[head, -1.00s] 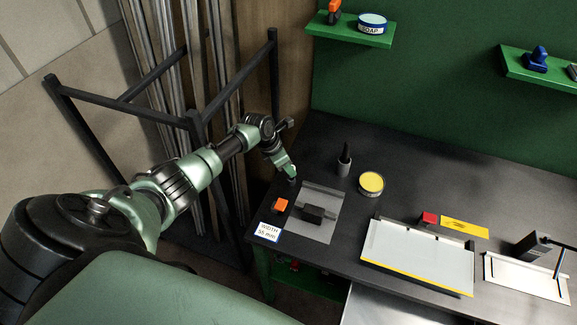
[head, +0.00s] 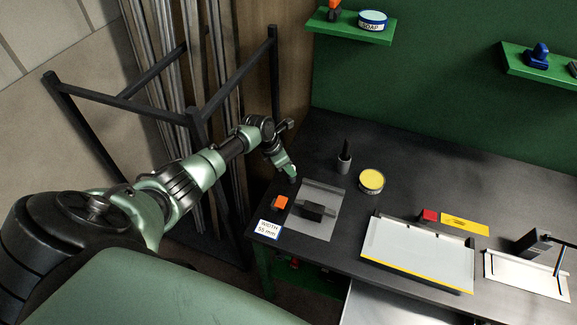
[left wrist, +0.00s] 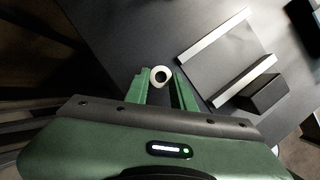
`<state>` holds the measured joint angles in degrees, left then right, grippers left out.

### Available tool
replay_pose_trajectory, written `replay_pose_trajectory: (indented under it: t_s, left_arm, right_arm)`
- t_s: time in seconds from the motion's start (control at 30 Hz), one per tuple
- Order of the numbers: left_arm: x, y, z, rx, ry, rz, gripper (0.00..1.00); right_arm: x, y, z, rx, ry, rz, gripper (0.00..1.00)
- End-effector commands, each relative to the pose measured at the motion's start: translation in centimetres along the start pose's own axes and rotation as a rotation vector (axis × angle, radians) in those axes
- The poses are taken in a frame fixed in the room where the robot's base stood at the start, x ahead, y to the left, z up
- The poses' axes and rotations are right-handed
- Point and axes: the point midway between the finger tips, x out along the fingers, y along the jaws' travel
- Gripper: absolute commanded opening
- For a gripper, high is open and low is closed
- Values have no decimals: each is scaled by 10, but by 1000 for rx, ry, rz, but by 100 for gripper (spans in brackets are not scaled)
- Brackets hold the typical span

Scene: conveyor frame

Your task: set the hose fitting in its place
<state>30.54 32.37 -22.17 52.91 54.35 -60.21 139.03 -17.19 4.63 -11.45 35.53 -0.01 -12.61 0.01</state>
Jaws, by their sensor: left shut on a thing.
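My left gripper (head: 291,176) is over the back left part of the dark bench, just beyond the grey plate. In the left wrist view its green fingers (left wrist: 160,90) are shut on a small pale ring-shaped piece with a dark hole, which I take to be the hose fitting (left wrist: 160,70). Its open end faces the camera. In the head view the fitting is mostly hidden by the fingers. I cannot tell whether it touches the bench. No place marked for the fitting can be made out. My right gripper is not in view.
A grey plate (head: 324,228) carries a dark block (head: 313,212). Beside it are an orange block (head: 280,202) and a width label (head: 269,230). A dark cup (head: 344,164) and a yellow-topped tin (head: 371,181) stand behind. A white board (head: 420,257) lies to the right.

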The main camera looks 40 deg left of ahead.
Motion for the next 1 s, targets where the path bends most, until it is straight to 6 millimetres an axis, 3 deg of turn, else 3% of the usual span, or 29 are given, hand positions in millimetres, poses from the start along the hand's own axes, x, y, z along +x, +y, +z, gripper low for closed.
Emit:
replay_pose_trajectory:
  t_s: [0.6,0.63,0.7,1.0]
  left_arm:
    - [15,0,-6,0,-1,-1,0]
    - [15,0,-6,0,-1,-1,30]
    - [15,0,-6,0,-1,-1,49]
    - [14,0,-6,0,0,-1,50]
  right_arm:
    - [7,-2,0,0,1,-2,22]
    - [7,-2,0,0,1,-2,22]
    - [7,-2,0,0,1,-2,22]
    - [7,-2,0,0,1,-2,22]
